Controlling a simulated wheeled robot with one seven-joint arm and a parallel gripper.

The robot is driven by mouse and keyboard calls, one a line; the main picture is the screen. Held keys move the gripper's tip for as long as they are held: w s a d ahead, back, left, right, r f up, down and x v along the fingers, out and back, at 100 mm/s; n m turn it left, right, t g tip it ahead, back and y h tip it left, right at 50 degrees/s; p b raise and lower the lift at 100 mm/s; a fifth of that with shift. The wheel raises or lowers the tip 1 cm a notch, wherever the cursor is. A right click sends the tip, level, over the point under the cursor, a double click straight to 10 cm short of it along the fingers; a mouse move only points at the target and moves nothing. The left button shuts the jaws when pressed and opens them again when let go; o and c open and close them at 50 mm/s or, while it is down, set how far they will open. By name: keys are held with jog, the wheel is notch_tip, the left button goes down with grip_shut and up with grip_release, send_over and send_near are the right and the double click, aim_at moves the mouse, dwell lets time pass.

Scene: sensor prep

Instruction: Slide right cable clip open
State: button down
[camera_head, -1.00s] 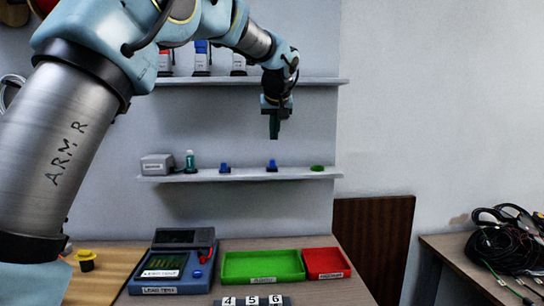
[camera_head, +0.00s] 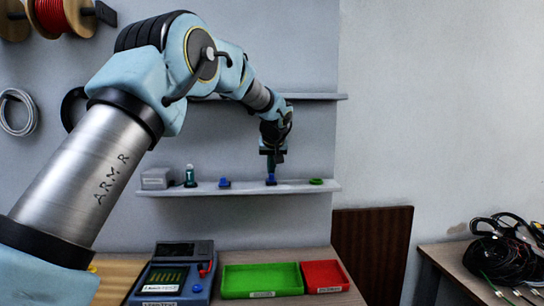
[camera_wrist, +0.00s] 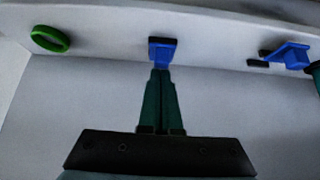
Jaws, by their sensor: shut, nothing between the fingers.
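The right cable clip (camera_head: 271,181) is a small blue piece on the lower shelf. It also shows in the wrist view (camera_wrist: 162,53), upper middle, with a dark end. My gripper (camera_head: 271,171) points down just above it. In the wrist view the dark green fingers (camera_wrist: 160,73) are shut together with nothing between them. Their tips meet the clip's near edge in the picture; I cannot tell whether they touch it. The left cable clip (camera_head: 224,183) is also blue and stands apart on the same shelf; it shows at the right of the wrist view (camera_wrist: 291,53).
The lower shelf (camera_head: 247,188) also holds a green ring (camera_head: 316,181), a green-capped bottle (camera_head: 190,176) and a grey box (camera_head: 156,178). The upper shelf (camera_head: 320,97) is above. Green (camera_head: 262,294) and red (camera_head: 325,289) trays lie on the bench below.

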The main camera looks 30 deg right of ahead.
aim_at(272, 177)
jog(key=shift+w+f, duration=0.15)
jog(key=shift+f, duration=0.1)
jog(key=shift+s+a+f+b, duration=0.15)
jog(key=shift+s+b, duration=0.35)
jog(key=shift+b, duration=0.3)
jog(key=shift+s+a+b, duration=0.6)
jog(key=shift+s+b, duration=0.35)
jog(key=shift+s, duration=0.1)
